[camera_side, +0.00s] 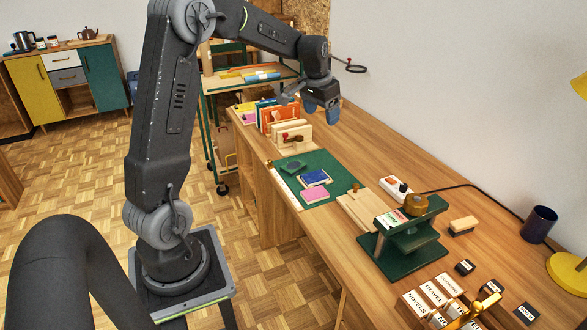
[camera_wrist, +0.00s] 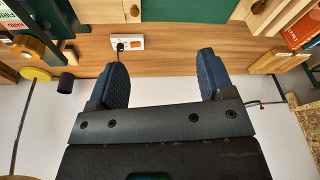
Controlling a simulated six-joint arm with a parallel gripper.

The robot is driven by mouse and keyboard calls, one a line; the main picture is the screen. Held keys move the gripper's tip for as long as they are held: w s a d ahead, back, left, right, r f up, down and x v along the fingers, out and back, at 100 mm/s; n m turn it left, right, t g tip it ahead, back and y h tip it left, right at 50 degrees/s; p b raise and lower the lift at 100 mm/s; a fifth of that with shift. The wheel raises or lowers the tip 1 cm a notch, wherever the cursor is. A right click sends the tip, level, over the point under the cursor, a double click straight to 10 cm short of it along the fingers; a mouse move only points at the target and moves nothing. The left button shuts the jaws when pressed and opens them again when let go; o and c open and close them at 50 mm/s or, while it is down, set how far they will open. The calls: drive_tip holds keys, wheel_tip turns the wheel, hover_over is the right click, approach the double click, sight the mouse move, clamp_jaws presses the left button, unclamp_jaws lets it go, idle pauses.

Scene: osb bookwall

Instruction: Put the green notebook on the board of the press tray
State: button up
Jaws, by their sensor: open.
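In the side view, a dark green flat piece (camera_side: 293,167), which looks like the green notebook, lies at the far left of the green mat (camera_side: 330,160). A blue notebook (camera_side: 314,178) and a pink notebook (camera_side: 314,195) lie nearer on the mat. A pale wooden board (camera_side: 357,211), likely that of the press tray, lies before the dark green press stand (camera_side: 409,240). My gripper (camera_side: 321,106) is open and empty, high above the bench, behind and right of the mat. Its two blue fingers show in the wrist view (camera_wrist: 162,60) with nothing between them.
A white power strip (camera_side: 395,187), dark cup (camera_side: 539,224) and yellow lamp (camera_side: 570,272) are at right. The bench along the wall is clear behind the mat.

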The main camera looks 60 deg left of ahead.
drive_tip(key=w+a+f, duration=0.1)
drive_tip(key=a+f, duration=0.6)
drive_tip(key=a, duration=0.2)
drive_tip(key=n+g, duration=0.1)
drive_tip(key=n, duration=0.1)
hover_over(293, 166)
drive_tip(key=shift+h, duration=0.3)
wheel_tip(293, 166, down, 15)
drive_tip(key=shift+f, duration=0.2)
drive_tip(key=shift+m, duration=0.3)
drive_tip(key=shift+w+a+f, duration=0.1)
drive_tip(key=shift+f, duration=3)
drive_tip(key=c, duration=0.8)
drive_tip(key=shift+r, duration=0.15)
